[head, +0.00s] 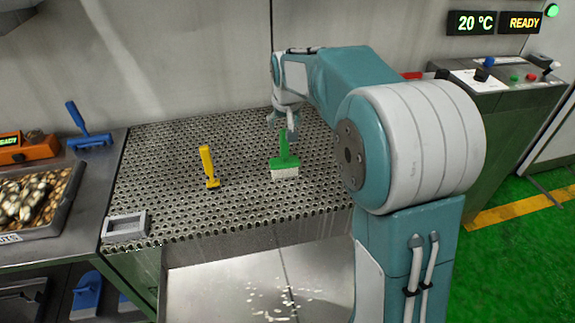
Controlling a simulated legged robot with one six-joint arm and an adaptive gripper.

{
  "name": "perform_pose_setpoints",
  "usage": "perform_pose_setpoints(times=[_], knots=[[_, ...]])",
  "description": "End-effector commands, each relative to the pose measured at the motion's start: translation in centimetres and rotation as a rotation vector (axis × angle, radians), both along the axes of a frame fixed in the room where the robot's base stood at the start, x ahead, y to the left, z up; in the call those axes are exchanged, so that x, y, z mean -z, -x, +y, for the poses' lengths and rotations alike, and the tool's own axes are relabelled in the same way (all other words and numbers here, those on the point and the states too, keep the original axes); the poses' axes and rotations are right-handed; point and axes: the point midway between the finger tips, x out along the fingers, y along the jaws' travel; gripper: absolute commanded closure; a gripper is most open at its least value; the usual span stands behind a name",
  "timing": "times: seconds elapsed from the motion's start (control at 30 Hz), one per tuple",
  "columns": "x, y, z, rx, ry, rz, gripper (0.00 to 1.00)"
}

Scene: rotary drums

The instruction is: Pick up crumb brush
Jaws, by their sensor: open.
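The crumb brush appears to be the green-handled brush (284,160) with pale bristles. It stands on the perforated metal table (160,150), its handle pointing up and leaning slightly right. My gripper (282,132) is open, close to the top of the green handle. In this view I cannot tell whether the fingers are around the handle or behind it. My arm comes in from the right and covers the right part of the table.
A yellow-handled tool (208,166) stands left of the green brush. A grey frame (125,227) sits at the table's front left corner. A blue tool (88,128) and a tray of nuts (40,232) are on the left bench. A metal trough (220,290) lies in front.

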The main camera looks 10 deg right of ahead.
Motion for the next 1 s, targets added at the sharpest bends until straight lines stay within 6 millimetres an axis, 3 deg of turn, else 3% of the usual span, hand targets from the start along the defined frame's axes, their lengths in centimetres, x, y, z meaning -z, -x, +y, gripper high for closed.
perform_pose_setpoints(times=[0.1, 0.37, 0.63, 0.9, 0.93, 1.0], knots=[[2.0, -0.8, 0.1, 0.0, 0.001, 0.004, 0.23], [3.8, -1.5, 0.0, 0.0, 0.002, 0.002, 0.23], [7.4, -2.9, -0.5, 0.0, 0.002, 0.004, 0.23], [8.0, -3.3, -0.5, 0.0, 0.002, 0.0, 0.23], [8.0, -3.3, -0.5, 0.0, 0.002, 0.0, 0.27], [8.0, -3.3, -0.5, 0.0, 0.002, 0.0, 0.58]])
